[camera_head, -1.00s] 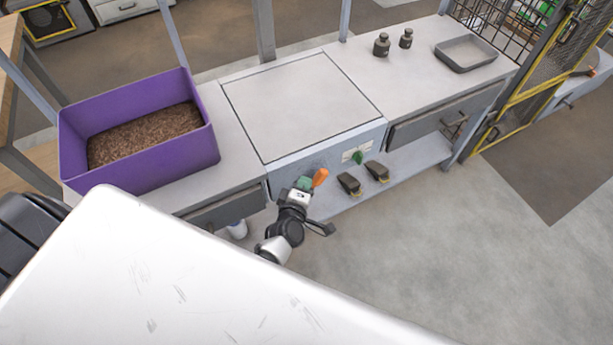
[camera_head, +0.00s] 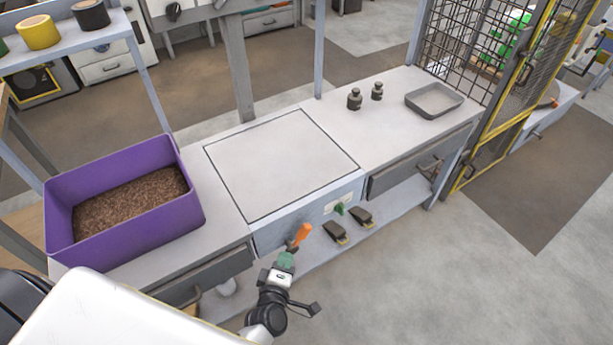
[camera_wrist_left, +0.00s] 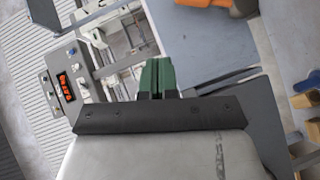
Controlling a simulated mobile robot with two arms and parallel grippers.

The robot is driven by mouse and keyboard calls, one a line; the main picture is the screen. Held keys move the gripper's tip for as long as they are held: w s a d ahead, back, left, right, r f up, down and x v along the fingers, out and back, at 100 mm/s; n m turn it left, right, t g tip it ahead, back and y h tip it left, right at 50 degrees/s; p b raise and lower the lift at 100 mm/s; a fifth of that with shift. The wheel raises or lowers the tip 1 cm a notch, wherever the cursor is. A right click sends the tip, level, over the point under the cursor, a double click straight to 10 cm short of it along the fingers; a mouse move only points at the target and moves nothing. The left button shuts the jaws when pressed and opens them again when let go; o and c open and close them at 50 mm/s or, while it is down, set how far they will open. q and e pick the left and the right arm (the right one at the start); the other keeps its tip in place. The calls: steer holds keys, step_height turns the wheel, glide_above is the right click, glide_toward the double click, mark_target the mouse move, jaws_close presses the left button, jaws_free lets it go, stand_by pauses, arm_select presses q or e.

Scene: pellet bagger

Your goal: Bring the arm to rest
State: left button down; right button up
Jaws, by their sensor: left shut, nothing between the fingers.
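My left gripper (camera_head: 287,260) is in front of the bench, low in the head view, on the black and white end of my arm. Its green fingers are shut together with nothing between them, and they show at the middle of the left wrist view (camera_wrist_left: 157,76). An orange handle-like part (camera_head: 302,235) is just beyond the fingertips at the bench front. An orange part also shows at the top of the wrist view (camera_wrist_left: 208,12), apart from the fingers. My right gripper is not in view.
The bench has a purple bin (camera_head: 180,225) of brown pellets, a square plate (camera_head: 280,160), two dark weights (camera_head: 354,99) and a grey tray (camera_head: 435,112). Two pedal-like parts (camera_head: 361,216) sit on the lower shelf. A yellow-framed mesh guard (camera_head: 510,110) stands at right. Floor at lower right is clear.

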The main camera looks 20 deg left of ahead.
arm_select(q)
steer(key=s+d+f+m+g+h, duration=0.15)
steer(key=s+f+m+g, duration=0.25)
steer(key=s+f+m, duration=0.45)
steer(key=s+f+m+g+h, duration=0.25)
steer(key=s+f, duration=0.25)
steer(key=f, duration=0.6)
steer(key=s+a+f+m+g+y, duration=0.1)
steer(key=s+a+f+m+g, duration=0.2)
steer(key=s, duration=0.7)
steer(key=s+a+f+m+g, duration=0.3)
steer(key=s+f+m+g, duration=0.2)
steer(key=s, duration=0.5)
steer(key=shift+a+f+m+y, duration=0.2)
steer(key=shift+f+m+y, duration=0.15)
steer(key=shift+m+y, duration=0.05)
steer(key=shift+w, duration=0.1)
steer(key=c, duration=1.8)
jaws_free()
